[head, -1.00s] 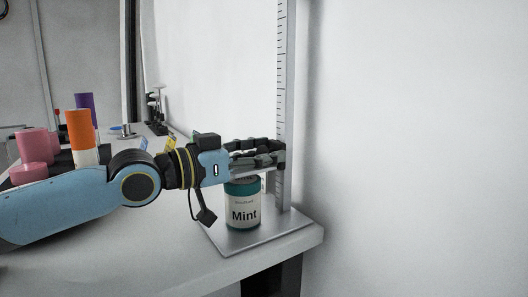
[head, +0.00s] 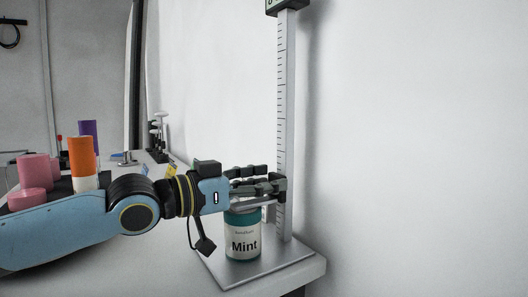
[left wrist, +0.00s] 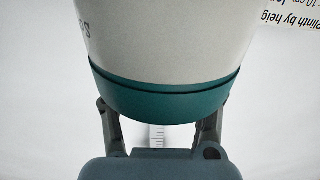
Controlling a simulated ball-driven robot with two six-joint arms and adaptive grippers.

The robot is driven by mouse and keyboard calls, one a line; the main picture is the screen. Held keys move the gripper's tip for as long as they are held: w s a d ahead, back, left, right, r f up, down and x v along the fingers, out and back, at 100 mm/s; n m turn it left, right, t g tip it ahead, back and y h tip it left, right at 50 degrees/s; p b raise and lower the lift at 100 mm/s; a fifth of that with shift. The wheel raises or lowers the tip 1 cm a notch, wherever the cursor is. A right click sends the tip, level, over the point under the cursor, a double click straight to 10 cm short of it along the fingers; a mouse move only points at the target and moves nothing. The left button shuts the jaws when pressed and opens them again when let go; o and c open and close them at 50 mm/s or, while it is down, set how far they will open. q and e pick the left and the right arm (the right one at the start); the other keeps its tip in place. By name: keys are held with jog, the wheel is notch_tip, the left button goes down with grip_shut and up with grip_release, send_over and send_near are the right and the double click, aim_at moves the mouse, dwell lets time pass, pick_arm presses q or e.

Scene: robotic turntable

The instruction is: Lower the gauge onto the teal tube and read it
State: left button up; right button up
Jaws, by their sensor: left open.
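The teal tube (head: 243,240), a white-labelled can marked "Mint" with teal bands, stands upright on the gauge's base plate. The gauge (head: 286,120) is an upright graduated column on a flat metal plate, with a dark display head (head: 287,5) cut off at the top, so its reading is not visible. My left gripper (head: 262,187) is open just above the tube's top, beside the column. Its fingers hide part of the gauge there; I cannot tell whether they touch it. In the left wrist view the tube (left wrist: 165,95) fills the upper middle, with scale marks below it.
Pink (head: 36,172), orange (head: 80,157) and purple (head: 89,135) cylinders stand at left, behind my left arm. A dark stand is farther back on the table. The plate lies near the table's right corner. A printed paper (left wrist: 290,18) shows in the left wrist view.

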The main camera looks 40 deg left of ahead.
aim_at(281, 131)
pick_arm(q)
notch_tip(281, 131, up, 9)
jog(key=shift+f, duration=0.1)
dwell(0.3)
dwell(0.4)
